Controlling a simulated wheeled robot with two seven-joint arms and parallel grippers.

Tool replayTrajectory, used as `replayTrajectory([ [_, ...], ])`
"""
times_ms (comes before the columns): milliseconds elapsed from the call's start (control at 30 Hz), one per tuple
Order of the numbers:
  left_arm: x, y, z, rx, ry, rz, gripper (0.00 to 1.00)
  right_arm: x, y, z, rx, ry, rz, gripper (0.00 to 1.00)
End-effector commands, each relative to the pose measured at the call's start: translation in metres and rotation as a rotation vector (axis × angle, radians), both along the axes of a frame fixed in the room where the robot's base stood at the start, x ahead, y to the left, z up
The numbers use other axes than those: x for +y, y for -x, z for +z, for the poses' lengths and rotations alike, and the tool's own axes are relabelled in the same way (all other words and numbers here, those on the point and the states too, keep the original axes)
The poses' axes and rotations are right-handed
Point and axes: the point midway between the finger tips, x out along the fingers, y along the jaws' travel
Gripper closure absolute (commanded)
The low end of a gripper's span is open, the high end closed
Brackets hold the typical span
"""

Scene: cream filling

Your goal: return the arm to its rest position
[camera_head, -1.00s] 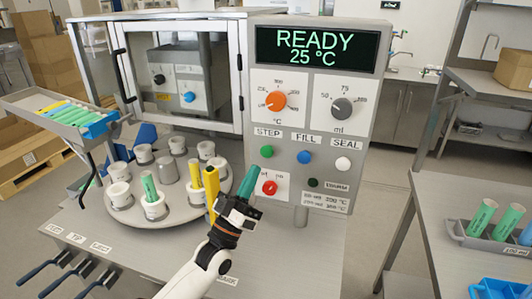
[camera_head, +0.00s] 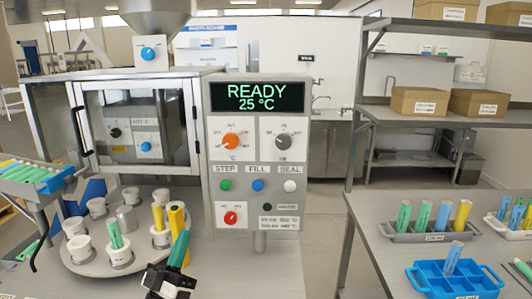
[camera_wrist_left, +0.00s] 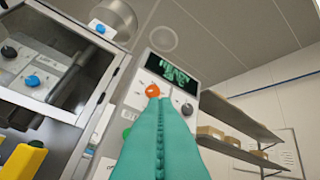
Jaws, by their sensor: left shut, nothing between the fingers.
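My left gripper (camera_head: 180,248) is at the bottom of the head view, in front of the filling machine's control panel (camera_head: 247,160) and to the right of the turntable. Its teal fingers are together and empty. They also show closed in the left wrist view (camera_wrist_left: 160,125), pointing up towards the orange knob (camera_wrist_left: 153,90) and the display (camera_wrist_left: 174,68). The display (camera_head: 257,97) reads READY 25 °C in the head view. My right gripper is not in view.
A tube rack (camera_head: 35,180) stands at left. The right table (camera_head: 365,215) carries a grey tray (camera_head: 400,235) and a blue crate (camera_head: 425,283).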

Motion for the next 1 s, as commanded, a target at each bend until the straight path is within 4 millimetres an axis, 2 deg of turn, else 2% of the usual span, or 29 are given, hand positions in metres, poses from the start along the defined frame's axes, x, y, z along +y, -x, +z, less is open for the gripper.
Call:
replayTrajectory([
  [367,-0.021,0.007,-0.040,0.195,-0.108,0.000,1.00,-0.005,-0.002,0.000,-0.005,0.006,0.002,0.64],
  [467,-0.028,0.012,-0.057,0.275,-0.154,0.004,1.00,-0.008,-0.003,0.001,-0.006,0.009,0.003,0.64],
  [667,-0.040,0.032,-0.103,0.492,-0.282,0.010,1.00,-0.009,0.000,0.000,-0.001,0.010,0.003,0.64],
  [767,-0.044,0.052,-0.135,0.645,-0.370,0.017,1.00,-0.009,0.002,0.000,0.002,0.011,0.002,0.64],
  [833,-0.043,0.074,-0.163,0.787,-0.449,0.025,1.00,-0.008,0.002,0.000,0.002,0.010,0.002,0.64],
  [900,-0.038,0.103,-0.193,0.946,-0.537,0.032,1.00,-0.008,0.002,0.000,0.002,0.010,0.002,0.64],
  [1000,-0.027,0.145,-0.223,1.146,-0.640,0.043,1.00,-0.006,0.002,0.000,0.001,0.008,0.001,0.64],
])
